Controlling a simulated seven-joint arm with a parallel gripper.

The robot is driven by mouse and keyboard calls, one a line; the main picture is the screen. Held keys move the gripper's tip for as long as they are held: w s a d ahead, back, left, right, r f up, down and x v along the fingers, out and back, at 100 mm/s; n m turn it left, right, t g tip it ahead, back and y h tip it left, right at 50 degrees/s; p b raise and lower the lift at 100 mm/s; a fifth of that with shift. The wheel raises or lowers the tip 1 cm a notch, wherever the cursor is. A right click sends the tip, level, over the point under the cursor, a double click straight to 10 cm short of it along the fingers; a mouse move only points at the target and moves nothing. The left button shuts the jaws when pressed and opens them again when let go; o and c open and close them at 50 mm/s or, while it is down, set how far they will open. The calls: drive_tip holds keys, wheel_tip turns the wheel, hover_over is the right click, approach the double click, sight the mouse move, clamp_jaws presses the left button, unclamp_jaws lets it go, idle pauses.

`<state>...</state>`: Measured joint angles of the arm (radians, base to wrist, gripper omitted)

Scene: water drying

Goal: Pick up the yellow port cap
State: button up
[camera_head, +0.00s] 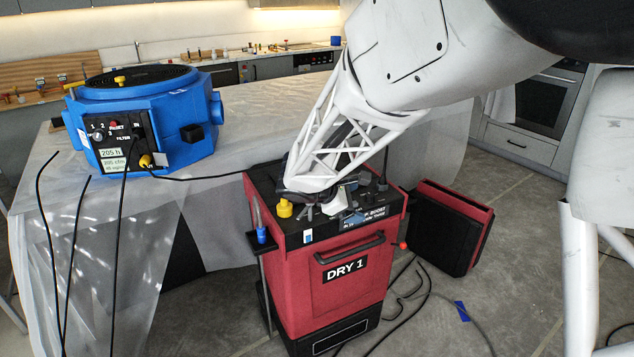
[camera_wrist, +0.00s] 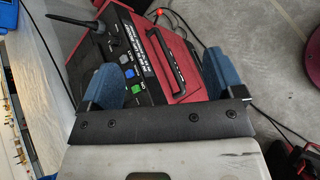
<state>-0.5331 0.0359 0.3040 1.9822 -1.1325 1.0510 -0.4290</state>
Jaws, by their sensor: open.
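A yellow cap (camera_head: 284,208) sits at the left front of the black top of the red DRY 1 machine (camera_head: 330,285), just left of my gripper in the head view. My gripper (camera_head: 332,213) is over that top, partly hidden by my arm. In the wrist view my gripper (camera_wrist: 151,82) is open, its two blue fingers wide apart. No yellow cap shows in the wrist view.
A blue round machine (camera_head: 150,120) on a sheet-covered table (camera_head: 215,180) has yellow parts on its top and front. A blue cap (camera_head: 262,235) is at the red machine's left side. A red-and-black panel (camera_head: 450,225) leans at right. Dark cables lie on the floor.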

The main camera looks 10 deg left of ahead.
sight(282, 202)
drive_tip(key=w+a+f+n+t, duration=0.1)
drive_tip(key=w+a+f+n, duration=0.1)
drive_tip(key=a, duration=0.5)
drive_tip(key=w+a+f+n+t+y, duration=0.1)
drive_tip(key=w+a+f+n+t, duration=0.1)
drive_tip(key=a+f+n, duration=0.2)
drive_tip(key=w+a+f+n+t, duration=0.2)
drive_tip(key=a+f, duration=0.2)
drive_tip(key=a, duration=0.6)
drive_tip(key=shift+w+a+f+n, duration=0.15)
drive_tip(key=shift+w+f+n, duration=0.1)
drive_tip(key=shift+n, duration=0.15)
drive_tip(key=w+a+f+n+t, duration=0.3)
drive_tip(key=a+f+t, duration=0.1)
drive_tip(key=a+t, duration=0.1)
drive_tip(key=shift+a, duration=0.2)
drive_tip(key=shift+x, duration=1.25)
drive_tip(key=shift+w+d, duration=0.1)
drive_tip(key=shift+x, duration=2.45)
